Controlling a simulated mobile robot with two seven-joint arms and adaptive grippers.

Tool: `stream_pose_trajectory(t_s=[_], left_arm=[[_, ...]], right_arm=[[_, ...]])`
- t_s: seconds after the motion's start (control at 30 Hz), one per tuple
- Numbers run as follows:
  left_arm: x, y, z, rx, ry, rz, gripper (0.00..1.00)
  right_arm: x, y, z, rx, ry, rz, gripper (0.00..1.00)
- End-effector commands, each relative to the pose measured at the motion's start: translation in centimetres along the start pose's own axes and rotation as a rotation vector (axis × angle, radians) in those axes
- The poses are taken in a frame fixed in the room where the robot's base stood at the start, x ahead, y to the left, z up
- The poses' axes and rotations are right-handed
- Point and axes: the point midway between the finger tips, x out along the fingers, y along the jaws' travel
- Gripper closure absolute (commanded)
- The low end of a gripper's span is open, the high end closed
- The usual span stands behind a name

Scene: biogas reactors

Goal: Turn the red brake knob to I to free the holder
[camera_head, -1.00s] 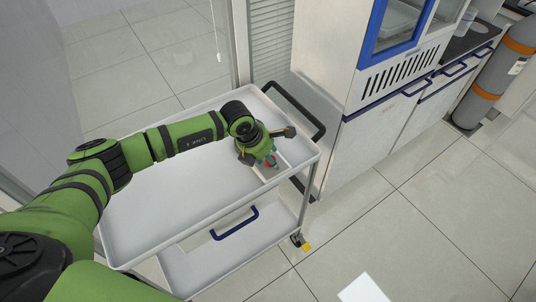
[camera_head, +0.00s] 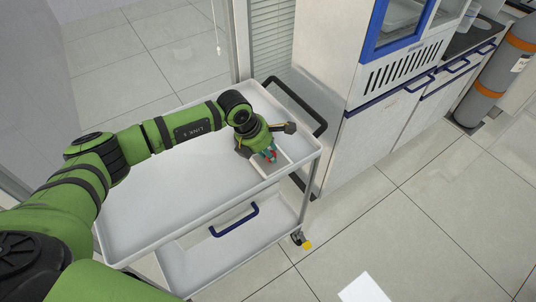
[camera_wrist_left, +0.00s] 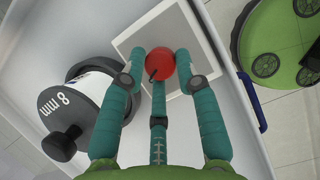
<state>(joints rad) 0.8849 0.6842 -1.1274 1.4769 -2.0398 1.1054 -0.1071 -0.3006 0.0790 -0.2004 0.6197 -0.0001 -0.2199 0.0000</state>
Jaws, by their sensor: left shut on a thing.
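A round red knob (camera_wrist_left: 160,64) sits between the teal fingertips of my left gripper (camera_wrist_left: 163,68) in the left wrist view. The fingers are shut on it, one on each side. A short dark mark or pin shows at its lower left. In the head view my left gripper (camera_head: 268,155) points down over the right end of the cart, and a bit of red shows at its tips. The marks around the knob, including I, cannot be read. I cannot tell which part is the holder. My right gripper is not in view.
A white square tray (camera_wrist_left: 128,46) lies beneath the fingers on the white cart (camera_head: 160,215). A white cabinet (camera_head: 350,150) stands to the cart's right.

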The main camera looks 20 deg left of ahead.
Motion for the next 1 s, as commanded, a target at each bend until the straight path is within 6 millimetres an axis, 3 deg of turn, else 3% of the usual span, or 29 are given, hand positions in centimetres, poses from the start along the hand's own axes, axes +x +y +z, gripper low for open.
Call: stream_pose_trajectory(t_s=[0.03, 0.6, 1.0], left_arm=[[0.6, -0.1, -0.1, 0.031, -0.004, -0.015, 1.0], [0.8, 0.3, 0.0, 0.514, -0.004, -0.216, 1.0], [0.5, 0.4, 0.2, 0.773, -0.003, -0.326, 1.0]], right_arm=[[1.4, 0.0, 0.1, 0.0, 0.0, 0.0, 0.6], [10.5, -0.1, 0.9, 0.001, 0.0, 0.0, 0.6], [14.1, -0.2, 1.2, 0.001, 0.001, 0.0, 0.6]])
